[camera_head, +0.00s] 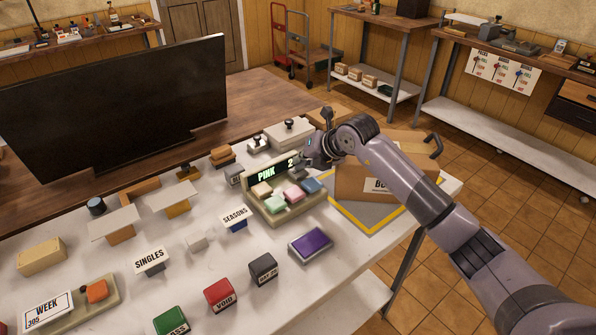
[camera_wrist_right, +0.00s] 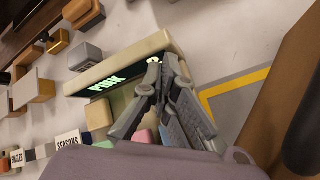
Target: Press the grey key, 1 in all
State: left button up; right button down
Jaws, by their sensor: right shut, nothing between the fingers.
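A beige key box (camera_head: 290,218) stands on the white table, its dark display (camera_head: 268,173) reading "PINK 2". Its visible keys are a peach key (camera_head: 261,190), a green key (camera_head: 276,204), a pink key (camera_head: 293,194) and a blue key (camera_head: 311,186). I cannot make out a grey key on it. My right gripper (camera_head: 312,160) is over the box's back right, by the display. In the right wrist view the gripper (camera_wrist_right: 158,75) is shut and empty, covering part of the box (camera_wrist_right: 150,45). My left gripper is out of view.
A cardboard box (camera_head: 350,185) stands right of the key box, inside a yellow outline. A purple pad (camera_head: 310,244), a red VOID block (camera_head: 221,295), a dark block (camera_head: 263,268) and a SEASONS sign (camera_head: 235,218) stand in front. A monitor (camera_head: 110,105) fills the back left.

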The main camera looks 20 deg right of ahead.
jog(key=shift+f, duration=0.35)
jog(key=shift+r, duration=0.15)
dwell(0.3)
jog(key=shift+r+p, duration=0.45)
jog(key=shift+r, duration=0.4)
jog(key=shift+r+p, duration=1.6)
jog(key=shift+r, duration=0.95)
jog(key=shift+f, duration=0.1)
